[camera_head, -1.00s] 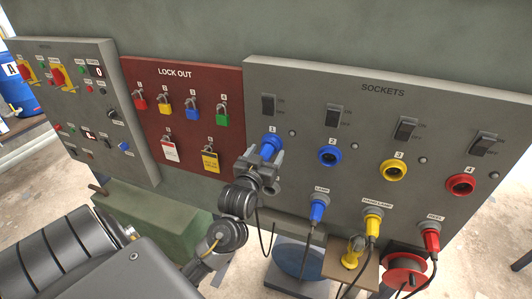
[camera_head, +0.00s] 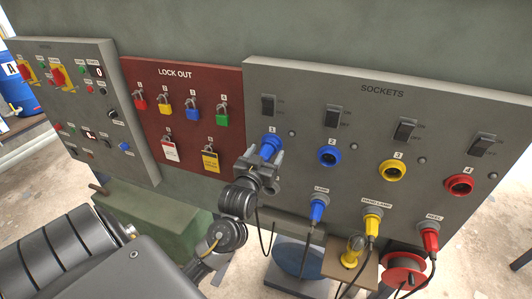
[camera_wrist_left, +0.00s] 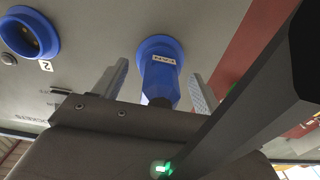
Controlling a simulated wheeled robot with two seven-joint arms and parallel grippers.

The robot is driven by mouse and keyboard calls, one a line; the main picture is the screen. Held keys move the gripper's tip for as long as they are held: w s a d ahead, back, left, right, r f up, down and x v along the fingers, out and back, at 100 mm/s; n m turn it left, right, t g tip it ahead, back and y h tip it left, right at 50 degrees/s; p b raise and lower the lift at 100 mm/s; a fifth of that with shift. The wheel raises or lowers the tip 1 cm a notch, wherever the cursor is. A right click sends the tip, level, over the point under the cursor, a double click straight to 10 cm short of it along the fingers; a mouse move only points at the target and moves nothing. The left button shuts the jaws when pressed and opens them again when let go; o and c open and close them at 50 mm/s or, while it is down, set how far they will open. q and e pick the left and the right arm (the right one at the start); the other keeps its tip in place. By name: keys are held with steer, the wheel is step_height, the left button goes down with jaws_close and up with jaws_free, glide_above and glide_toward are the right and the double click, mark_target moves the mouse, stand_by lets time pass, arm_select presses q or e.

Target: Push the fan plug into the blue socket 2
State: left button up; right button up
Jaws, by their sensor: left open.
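The blue fan plug (camera_head: 270,146) sits in socket 1 on the grey sockets panel; its small label reads FAN in the left wrist view (camera_wrist_left: 159,78). Blue socket 2 (camera_head: 329,157) is to its right in the head view, with its round opening bare; it also shows at upper left in the left wrist view (camera_wrist_left: 28,33). My left gripper (camera_head: 263,162) is at the fan plug from below. Its jaws (camera_wrist_left: 155,88) are open, one finger on each side of the plug, with visible gaps. My right gripper is not in view.
Yellow socket 3 (camera_head: 392,170) and red socket 4 (camera_head: 459,186) are empty. Below are the blue lamp plug (camera_head: 317,210), yellow hand lamp plug (camera_head: 371,225) and red reel plug (camera_head: 430,237) with hanging cables. The red lock out board (camera_head: 180,115) with padlocks is left.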

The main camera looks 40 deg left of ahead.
arm_select(q)
steer(key=shift+p, duration=0.35)
stand_by(0.4)
steer(key=c, duration=1.5)
steer(key=shift+c, duration=0.2)
steer(key=shift+s, duration=0.1)
steer(key=shift+s+d, duration=0.2)
steer(key=shift+s, duration=0.1)
steer(key=shift+p+v, duration=0.95)
steer(key=shift+v, duration=1.6)
steer(key=shift+s, duration=0.1)
